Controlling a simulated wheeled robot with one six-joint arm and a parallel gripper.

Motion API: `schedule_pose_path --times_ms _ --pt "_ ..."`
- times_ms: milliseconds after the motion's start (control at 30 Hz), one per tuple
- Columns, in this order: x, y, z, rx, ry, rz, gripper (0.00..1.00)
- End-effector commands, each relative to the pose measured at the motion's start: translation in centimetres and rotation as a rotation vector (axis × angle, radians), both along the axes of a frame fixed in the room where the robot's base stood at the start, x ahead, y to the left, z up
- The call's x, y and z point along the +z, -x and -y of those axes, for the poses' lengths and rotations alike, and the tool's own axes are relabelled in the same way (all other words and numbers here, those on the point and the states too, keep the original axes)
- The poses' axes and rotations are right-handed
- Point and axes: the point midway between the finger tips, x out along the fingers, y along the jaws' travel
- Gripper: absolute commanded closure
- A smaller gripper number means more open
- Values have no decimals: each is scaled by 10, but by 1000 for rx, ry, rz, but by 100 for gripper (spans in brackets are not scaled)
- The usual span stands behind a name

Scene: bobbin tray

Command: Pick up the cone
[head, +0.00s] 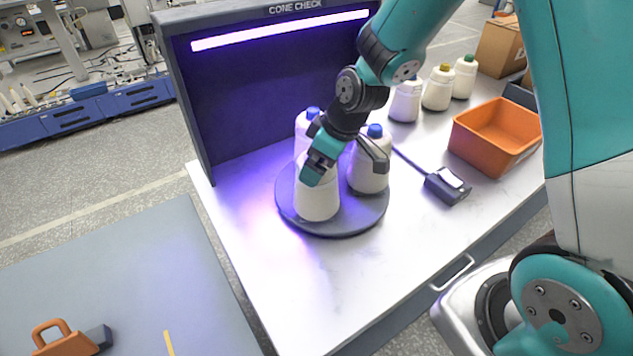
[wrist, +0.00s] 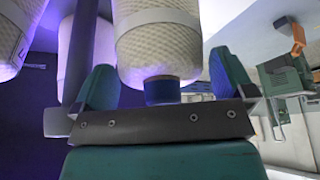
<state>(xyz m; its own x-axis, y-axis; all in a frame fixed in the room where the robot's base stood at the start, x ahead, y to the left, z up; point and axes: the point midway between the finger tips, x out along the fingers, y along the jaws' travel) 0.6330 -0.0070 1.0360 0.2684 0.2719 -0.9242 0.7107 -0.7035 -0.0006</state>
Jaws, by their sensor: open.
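White yarn cones stand on a dark round turntable (head: 350,226) in the head view. The front cone (head: 318,203) is directly below my gripper (head: 318,168), which hides its top. A second cone (head: 370,165) with a blue cap stands to the right, and a third (head: 301,127) with a blue cap stands behind. In the wrist view, which looks upside down, my open gripper (wrist: 164,84) has one teal finger on each side of a blue-tipped cone (wrist: 158,45). I cannot tell whether either finger touches it. Parts of other cones (wrist: 78,45) show at the left.
A dark check booth (head: 250,100) with a purple light bar stands behind the turntable. A small dark device (head: 447,186) with a cable and an orange bin (head: 495,135) are to the right. Several capped cones (head: 437,88) stand at the back. The front table (head: 300,290) is clear.

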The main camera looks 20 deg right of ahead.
Motion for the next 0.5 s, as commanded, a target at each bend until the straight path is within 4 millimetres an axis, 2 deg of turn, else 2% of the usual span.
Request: schedule_pose_path --times_ms 133,367,500 --pt "-12 -3 -4 0 0 0 0" --pt "-13 -4 -4 0 0 1 0" --pt "-13 -4 -4 0 0 1 32"
